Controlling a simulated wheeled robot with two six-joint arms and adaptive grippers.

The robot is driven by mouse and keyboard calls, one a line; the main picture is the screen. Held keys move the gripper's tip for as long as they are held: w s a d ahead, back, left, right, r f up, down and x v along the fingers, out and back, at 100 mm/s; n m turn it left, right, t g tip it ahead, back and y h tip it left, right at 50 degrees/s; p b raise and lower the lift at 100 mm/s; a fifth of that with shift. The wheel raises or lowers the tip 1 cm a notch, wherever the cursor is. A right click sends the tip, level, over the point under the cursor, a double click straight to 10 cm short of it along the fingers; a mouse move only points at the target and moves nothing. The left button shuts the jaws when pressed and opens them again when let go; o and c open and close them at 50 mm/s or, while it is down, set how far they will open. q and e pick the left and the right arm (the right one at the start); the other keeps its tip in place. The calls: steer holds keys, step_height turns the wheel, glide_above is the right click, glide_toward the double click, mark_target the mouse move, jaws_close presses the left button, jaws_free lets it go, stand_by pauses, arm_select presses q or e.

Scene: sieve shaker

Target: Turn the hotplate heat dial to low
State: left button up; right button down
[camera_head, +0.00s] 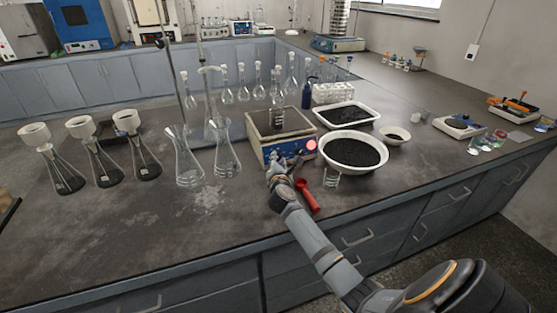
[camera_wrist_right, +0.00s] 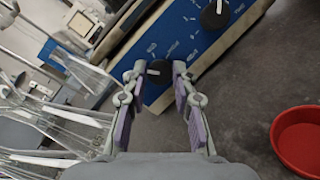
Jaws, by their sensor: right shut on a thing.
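My right gripper (camera_head: 274,170) is at the left part of the panel front. In the right wrist view its fingers (camera_wrist_right: 157,76) are closed around one black dial (camera_wrist_right: 159,69). The other dial (camera_wrist_right: 215,15) is free. I cannot read the dial setting or labels. My left gripper is not in view.
A red scoop (camera_head: 307,196) lies right beside my right gripper, near a small glass beaker (camera_head: 332,179). A white bowl of dark grains (camera_head: 353,138) stands right of the hotplate. Empty glass flasks (camera_head: 226,158) stand close on its left.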

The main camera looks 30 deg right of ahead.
steer(key=shift+m+g, duration=0.3)
steer(key=shift+m, duration=0.5)
steer(key=c, duration=1.1)
jaws_free()
steer(key=shift+o, duration=0.2)
steer(key=v, duration=1.2)
steer(key=shift+a, duration=0.15)
steer(key=shift+r, duration=0.1)
